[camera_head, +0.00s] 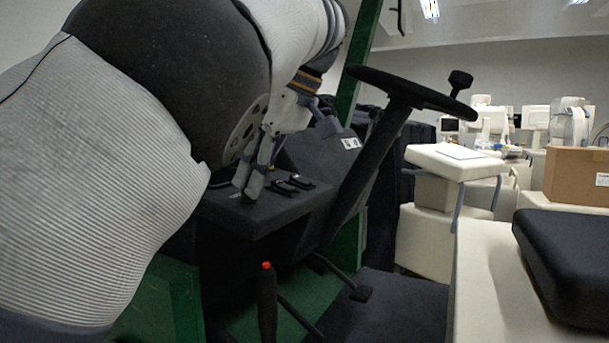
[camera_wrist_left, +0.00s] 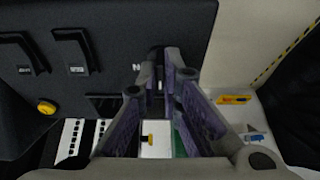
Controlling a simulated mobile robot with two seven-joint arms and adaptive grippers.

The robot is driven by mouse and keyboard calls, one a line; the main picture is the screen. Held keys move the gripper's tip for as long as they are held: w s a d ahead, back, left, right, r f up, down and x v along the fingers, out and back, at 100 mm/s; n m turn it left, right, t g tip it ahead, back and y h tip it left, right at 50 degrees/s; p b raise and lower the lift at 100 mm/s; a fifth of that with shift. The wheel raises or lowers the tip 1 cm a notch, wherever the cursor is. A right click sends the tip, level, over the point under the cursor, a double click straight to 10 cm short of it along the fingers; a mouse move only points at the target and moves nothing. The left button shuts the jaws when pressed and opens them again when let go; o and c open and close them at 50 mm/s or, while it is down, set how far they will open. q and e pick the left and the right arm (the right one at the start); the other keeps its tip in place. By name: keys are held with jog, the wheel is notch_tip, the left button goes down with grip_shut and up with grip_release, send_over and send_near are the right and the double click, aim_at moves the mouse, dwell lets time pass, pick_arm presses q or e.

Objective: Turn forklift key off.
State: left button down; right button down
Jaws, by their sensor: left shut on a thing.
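The forklift's black dash panel (camera_head: 262,208) is left of the steering column in the head view. My left gripper (camera_head: 250,186) reaches down to its left part. In the left wrist view the gripper (camera_wrist_left: 161,72) has its fingers close together on a small dark key (camera_wrist_left: 157,54) at the panel face. The fingers cover most of the key, and I cannot tell its turn angle clearly. In the head view the key is hidden behind the fingers. My right gripper is in neither view.
Black rocker switches (camera_head: 290,183) are right of the fingers. A yellow knob (camera_wrist_left: 46,107) is on the panel. The steering wheel (camera_head: 411,90) rises to the right. A red-tipped lever (camera_head: 267,290) stands below, and a black seat (camera_head: 565,265) is at right.

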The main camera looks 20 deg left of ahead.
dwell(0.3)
pick_arm(q)
jog(key=c, duration=1.8)
grip_release()
jog(key=shift+o, duration=0.2)
